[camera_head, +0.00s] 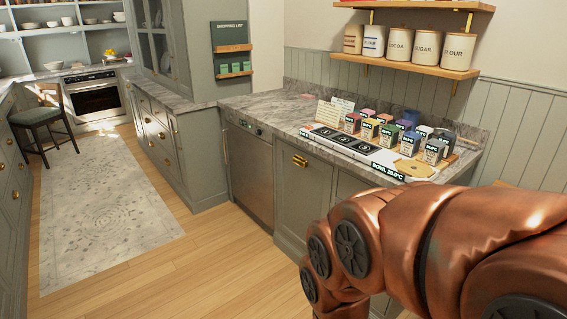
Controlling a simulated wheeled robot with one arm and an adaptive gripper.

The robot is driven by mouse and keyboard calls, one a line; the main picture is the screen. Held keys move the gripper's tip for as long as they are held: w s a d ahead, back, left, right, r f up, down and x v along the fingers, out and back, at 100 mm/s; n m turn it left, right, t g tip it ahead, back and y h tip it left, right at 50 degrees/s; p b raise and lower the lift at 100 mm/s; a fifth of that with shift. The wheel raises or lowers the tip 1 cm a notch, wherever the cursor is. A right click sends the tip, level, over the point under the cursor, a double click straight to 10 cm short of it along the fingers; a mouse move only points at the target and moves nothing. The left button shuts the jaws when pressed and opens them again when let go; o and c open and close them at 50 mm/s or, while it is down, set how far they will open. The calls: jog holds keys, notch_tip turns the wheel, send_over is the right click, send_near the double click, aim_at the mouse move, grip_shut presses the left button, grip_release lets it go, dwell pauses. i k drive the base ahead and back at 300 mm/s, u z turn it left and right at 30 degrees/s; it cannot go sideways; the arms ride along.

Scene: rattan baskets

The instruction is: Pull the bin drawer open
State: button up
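A tall grey-green cabinet front (303,200) with a brass pull (300,160) near its top edge stands under the marble counter, right of the steel appliance. It looks shut and could be the bin drawer, but no label shows this. Another grey-green front (345,188) lies to its right, partly hidden by my copper-coloured arm. My arm reaches in from the right edge and bends down at the lower middle of the picture. My gripper is not visible.
A steel-fronted appliance (250,172) stands left of the cabinet front. The counter (270,107) holds several small coloured boxes (386,135). Wooden floor (225,262) is clear before the cabinets. A patterned rug (105,225) and a stool (45,117) are at left.

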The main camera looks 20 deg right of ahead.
aim_at(304, 182)
jog(key=u, duration=0.75)
jog(key=i, duration=2.65)
jog(key=z, duration=0.85)
